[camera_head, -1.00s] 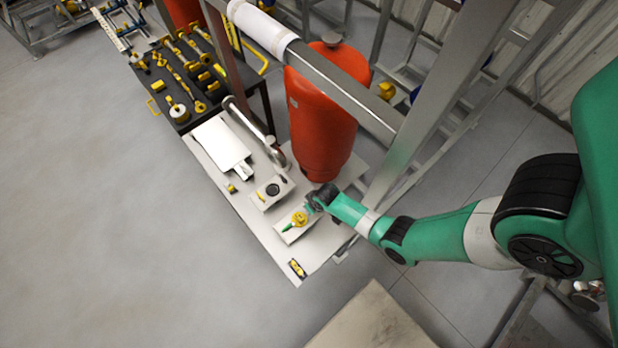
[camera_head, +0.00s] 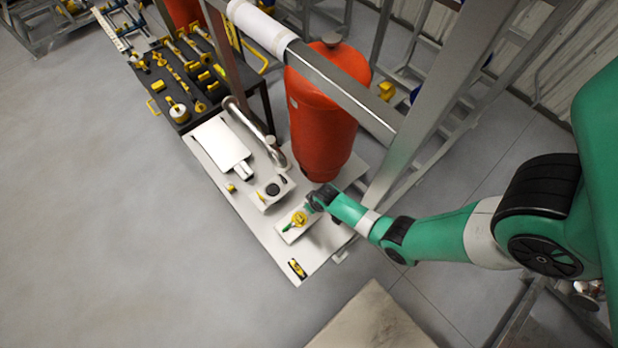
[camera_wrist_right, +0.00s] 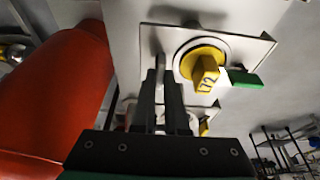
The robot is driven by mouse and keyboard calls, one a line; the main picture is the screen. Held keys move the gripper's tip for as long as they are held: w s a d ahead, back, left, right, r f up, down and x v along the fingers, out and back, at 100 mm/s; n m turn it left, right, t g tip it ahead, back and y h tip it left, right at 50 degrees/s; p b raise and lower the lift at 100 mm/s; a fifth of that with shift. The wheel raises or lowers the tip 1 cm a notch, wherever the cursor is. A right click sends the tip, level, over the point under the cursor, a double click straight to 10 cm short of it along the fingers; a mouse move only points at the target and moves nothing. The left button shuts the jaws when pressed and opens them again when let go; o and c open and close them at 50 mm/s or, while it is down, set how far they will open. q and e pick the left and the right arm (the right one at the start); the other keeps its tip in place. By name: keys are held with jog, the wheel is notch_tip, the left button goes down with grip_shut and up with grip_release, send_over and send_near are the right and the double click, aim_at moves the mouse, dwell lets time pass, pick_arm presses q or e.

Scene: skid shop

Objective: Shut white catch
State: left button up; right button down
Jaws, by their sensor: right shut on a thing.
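My right gripper (camera_head: 311,204) reaches the white panel (camera_head: 258,222) from the right in the head view. In the right wrist view its two dark fingers (camera_wrist_right: 161,98) are close together, shut on a narrow pale piece (camera_wrist_right: 160,62) that seems to be the white catch. The fingers hide most of it, so I cannot tell its position. Beside it, to the right, a yellow knob (camera_wrist_right: 203,66) marked 72 sits on a round white base, with a green tab (camera_wrist_right: 246,79) at its side. The knob also shows in the head view (camera_head: 299,218). My left gripper is not in view.
A red tank (camera_head: 322,120) stands behind the panel, close left of the fingers in the wrist view. A box with a black round part (camera_head: 272,190), a curved pipe and a small yellow-black piece (camera_head: 297,268) are on the panel. Open floor lies left.

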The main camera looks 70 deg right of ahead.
jog(key=shift+n+y, duration=0.5)
jog(key=shift+n, duration=1.9)
jog(key=shift+n+y, duration=0.3)
jog(key=shift+n, duration=0.2)
jog(key=shift+n+p, duration=0.3)
jog(key=shift+n, duration=0.3)
